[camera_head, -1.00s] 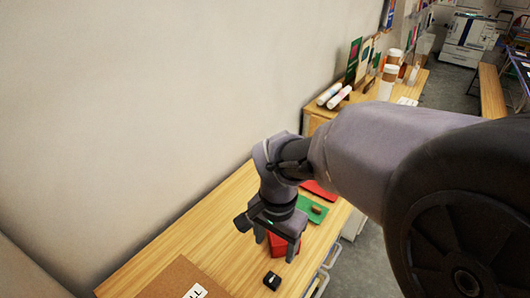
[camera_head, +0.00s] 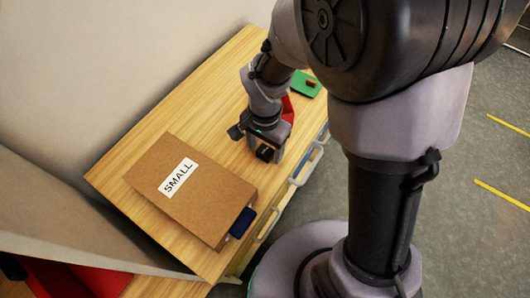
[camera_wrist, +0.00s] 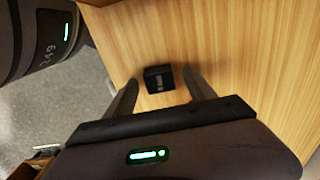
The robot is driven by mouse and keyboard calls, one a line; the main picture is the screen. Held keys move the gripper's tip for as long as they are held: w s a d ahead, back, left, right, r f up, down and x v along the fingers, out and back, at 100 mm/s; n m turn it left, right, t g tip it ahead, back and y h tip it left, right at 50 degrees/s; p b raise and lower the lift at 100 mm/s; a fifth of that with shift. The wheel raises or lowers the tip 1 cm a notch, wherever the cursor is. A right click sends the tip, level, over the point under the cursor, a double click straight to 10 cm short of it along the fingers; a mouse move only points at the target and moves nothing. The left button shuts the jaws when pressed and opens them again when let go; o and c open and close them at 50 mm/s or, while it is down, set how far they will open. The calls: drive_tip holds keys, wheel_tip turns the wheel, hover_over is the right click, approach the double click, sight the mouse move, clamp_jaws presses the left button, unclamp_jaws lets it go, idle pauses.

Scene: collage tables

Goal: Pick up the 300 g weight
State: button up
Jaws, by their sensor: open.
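A small black block (camera_head: 265,153), which seems to be the 300 g weight, sits on the wooden table near its right edge. It also shows in the wrist view (camera_wrist: 158,80), with small pale print that is too small to read. My gripper (camera_head: 263,150) points down over the block, and its fingers are apart. In the wrist view the block lies between the two open fingers (camera_wrist: 160,77), with a gap visible on each side. I cannot tell exactly how high the fingertips are above the table.
A red box (camera_head: 288,110) stands just behind my gripper, partly hidden. A green mat (camera_head: 302,88) with a small brown piece lies farther back. A brown box labelled SMALL (camera_head: 212,199) lies in front, with a dark blue item (camera_head: 242,222) at its edge. The table's left strip is clear.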

drive_tip(key=shift+r, duration=0.1)
drive_tip(key=shift+c, duration=0.6)
clamp_jaws()
